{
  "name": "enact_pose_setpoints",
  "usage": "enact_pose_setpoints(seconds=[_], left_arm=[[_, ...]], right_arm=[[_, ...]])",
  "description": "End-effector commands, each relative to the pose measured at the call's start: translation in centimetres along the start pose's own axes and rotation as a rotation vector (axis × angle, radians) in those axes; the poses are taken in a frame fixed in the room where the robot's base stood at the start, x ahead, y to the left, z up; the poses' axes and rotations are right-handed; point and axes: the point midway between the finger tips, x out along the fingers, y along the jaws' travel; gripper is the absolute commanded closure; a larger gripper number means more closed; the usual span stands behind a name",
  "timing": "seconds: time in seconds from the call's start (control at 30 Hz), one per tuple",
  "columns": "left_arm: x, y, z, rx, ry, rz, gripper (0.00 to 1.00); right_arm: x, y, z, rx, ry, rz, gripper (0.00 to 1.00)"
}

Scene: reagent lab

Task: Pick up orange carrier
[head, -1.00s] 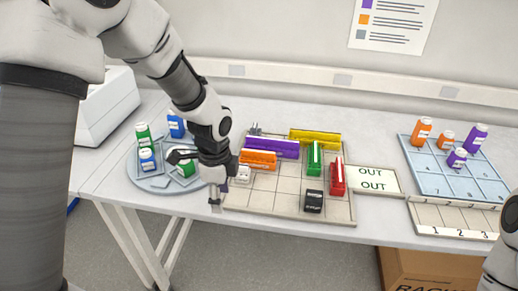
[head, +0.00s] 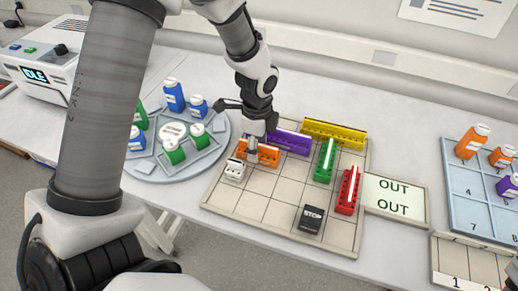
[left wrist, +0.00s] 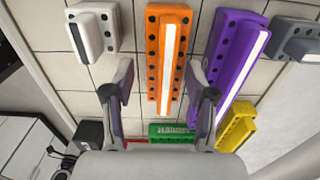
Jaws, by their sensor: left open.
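The orange carrier (head: 268,153) lies on the tiled board (head: 277,211), in front of the purple carrier (head: 294,142) and beside a small white block (head: 233,170). My left gripper (head: 250,137) is over its left part and hides some of it. In the left wrist view the orange carrier (left wrist: 167,58) runs lengthwise between the two spread, empty fingers of my left gripper (left wrist: 160,82). The carrier shows a light strip and dark round holes. I see no contact between fingers and carrier. My right gripper is not in view.
Green (head: 325,161), red (head: 347,190) and yellow (head: 334,132) carriers and a black STOP block (head: 311,219) share the board. A round tray (head: 204,167) with bottles stands left. An OUT plate (head: 395,200) lies right. The board's front middle is clear.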

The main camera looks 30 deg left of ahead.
Motion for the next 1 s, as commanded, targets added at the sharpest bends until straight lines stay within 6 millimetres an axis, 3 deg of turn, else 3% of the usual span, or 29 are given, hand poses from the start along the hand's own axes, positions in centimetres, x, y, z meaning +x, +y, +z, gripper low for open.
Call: enact_pose_setpoints(seconds=[0.13,0.37,0.5,0.53,0.83,1.0], left_arm=[[2.3,0.0,0.1,0.001,0.000,0.002,0.44],[2.6,0.0,0.1,0.000,0.001,0.000,0.44],[2.6,0.0,0.1,0.000,0.001,0.000,0.90],[2.6,0.0,0.1,0.000,0.001,0.000,0.96],[2.5,0.0,0.1,0.000,0.001,-0.001,0.96],[0.0,-0.1,0.0,0.000,0.002,-0.005,0.96]], right_arm=[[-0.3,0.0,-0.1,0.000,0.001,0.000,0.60],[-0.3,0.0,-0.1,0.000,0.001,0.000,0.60],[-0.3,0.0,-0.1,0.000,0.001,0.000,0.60],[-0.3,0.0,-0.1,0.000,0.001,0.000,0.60],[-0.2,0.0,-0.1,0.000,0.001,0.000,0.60],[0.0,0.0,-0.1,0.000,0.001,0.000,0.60]])
